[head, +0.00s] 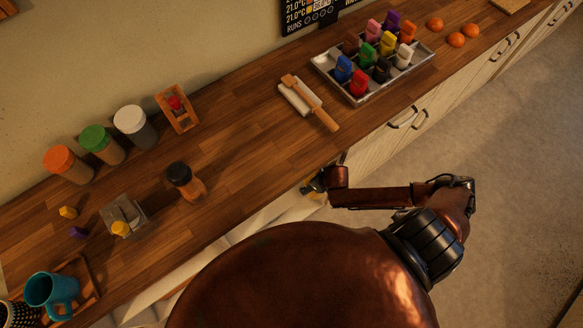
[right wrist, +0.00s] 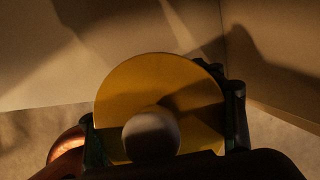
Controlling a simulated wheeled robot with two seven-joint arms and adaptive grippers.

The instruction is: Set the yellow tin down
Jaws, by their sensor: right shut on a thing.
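My right gripper (head: 313,186) is in front of the counter's front edge in the head view, below the worktop. It is shut on the yellow tin (right wrist: 150,85). In the right wrist view the tin shows as a round yellow face with a pale round knob, between the two dark fingers of the gripper (right wrist: 163,125). In the head view only a small yellow patch of the tin (head: 317,197) shows under the gripper. What lies directly beneath the tin is hidden. My left gripper is in neither view.
The wooden counter (head: 240,150) has clear room in its middle. Cabinet fronts (head: 380,130) run below the edge.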

